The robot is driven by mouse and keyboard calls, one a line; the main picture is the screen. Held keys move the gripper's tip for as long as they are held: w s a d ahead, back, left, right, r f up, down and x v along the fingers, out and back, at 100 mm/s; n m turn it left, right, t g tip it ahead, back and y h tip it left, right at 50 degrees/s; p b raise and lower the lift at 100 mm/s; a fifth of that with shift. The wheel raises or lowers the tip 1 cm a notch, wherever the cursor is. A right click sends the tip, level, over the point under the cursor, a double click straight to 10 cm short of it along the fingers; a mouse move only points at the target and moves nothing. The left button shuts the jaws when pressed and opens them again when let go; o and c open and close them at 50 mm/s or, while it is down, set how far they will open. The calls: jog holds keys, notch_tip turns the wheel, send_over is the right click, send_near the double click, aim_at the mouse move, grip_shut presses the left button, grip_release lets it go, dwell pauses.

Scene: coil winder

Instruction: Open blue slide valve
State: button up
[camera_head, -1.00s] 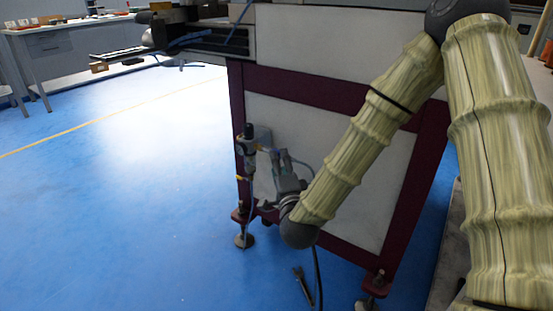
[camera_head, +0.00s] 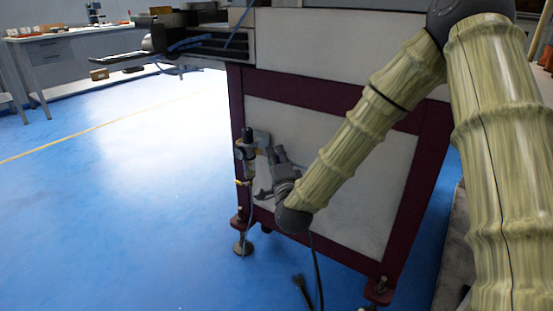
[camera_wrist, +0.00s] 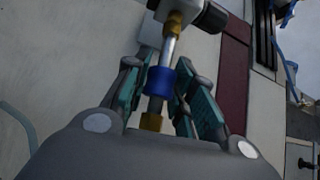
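The blue slide valve (camera_wrist: 160,80) is a blue collar on a metal tube between brass fittings in the wrist view. My gripper (camera_wrist: 159,72) is open, with one teal-padded finger on each side of the collar. A narrow gap shows beside the collar, though contact on the right side is hard to judge. In the head view my gripper (camera_head: 266,170) is beside the upright valve assembly (camera_head: 247,160) on the machine's left leg. The blue collar cannot be made out there.
The machine frame (camera_head: 300,87) is dark red with pale panels (camera_head: 340,170). A dark fitting (camera_wrist: 207,15) sits at the top of the tube. Blue hoses (camera_wrist: 290,70) are at the right in the wrist view. The blue floor (camera_head: 110,200) at left is clear.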

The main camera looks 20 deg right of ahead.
grip_shut()
jog(key=shift+w+a+p, duration=0.55)
jog(key=shift+w+a, duration=0.2)
jog(key=shift+w, duration=0.15)
jog(key=o, duration=0.9)
grip_release()
jog(key=shift+a, duration=0.1)
jog(key=s+a+f, duration=0.1)
jog(key=s, duration=1)
jog(key=shift+s+a+f, duration=0.15)
jog(key=shift+s, duration=0.25)
